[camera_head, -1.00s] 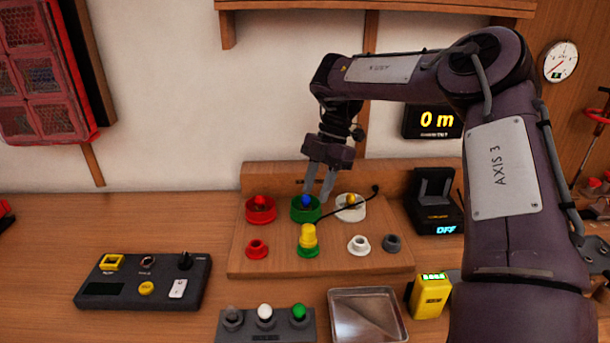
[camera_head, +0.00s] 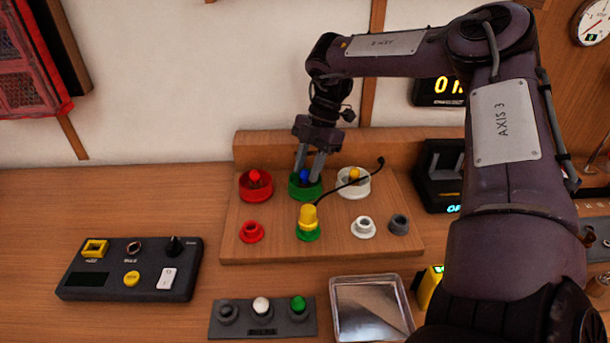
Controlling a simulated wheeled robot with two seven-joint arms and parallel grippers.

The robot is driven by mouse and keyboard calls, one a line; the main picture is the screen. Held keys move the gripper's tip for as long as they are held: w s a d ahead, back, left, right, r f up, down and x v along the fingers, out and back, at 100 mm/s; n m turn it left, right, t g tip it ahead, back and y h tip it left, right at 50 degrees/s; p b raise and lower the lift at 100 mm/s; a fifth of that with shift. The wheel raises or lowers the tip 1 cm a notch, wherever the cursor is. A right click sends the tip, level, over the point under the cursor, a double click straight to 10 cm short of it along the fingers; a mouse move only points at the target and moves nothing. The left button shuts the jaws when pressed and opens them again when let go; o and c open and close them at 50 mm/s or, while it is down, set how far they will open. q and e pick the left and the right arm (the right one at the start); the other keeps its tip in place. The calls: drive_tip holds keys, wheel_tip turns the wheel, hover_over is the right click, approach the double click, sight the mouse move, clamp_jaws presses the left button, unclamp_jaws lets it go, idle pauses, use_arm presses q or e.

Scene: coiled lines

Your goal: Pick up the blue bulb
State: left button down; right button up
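The blue bulb (camera_head: 304,175) sits upright in the large green holder (camera_head: 302,192) in the back row of the wooden stand (camera_head: 270,238). My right gripper (camera_head: 307,171) points down over this holder, its two grey fingers apart. One fingertip is to the left of the blue bulb and the other to its right. I cannot tell whether either finger touches the bulb. My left gripper is not in view.
A red bulb (camera_head: 255,177) in a red holder stands to the left. A white holder (camera_head: 353,187) with a yellow bulb and a dark cable stands to the right. A yellow bulb (camera_head: 308,217) stands in front. A metal tray (camera_head: 340,335) lies in front of the stand.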

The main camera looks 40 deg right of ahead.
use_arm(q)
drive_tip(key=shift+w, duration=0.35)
use_arm(e)
drive_tip(key=shift+a+f, duration=0.1)
drive_tip(key=shift+a, duration=0.1)
drive_tip(key=c, duration=0.7)
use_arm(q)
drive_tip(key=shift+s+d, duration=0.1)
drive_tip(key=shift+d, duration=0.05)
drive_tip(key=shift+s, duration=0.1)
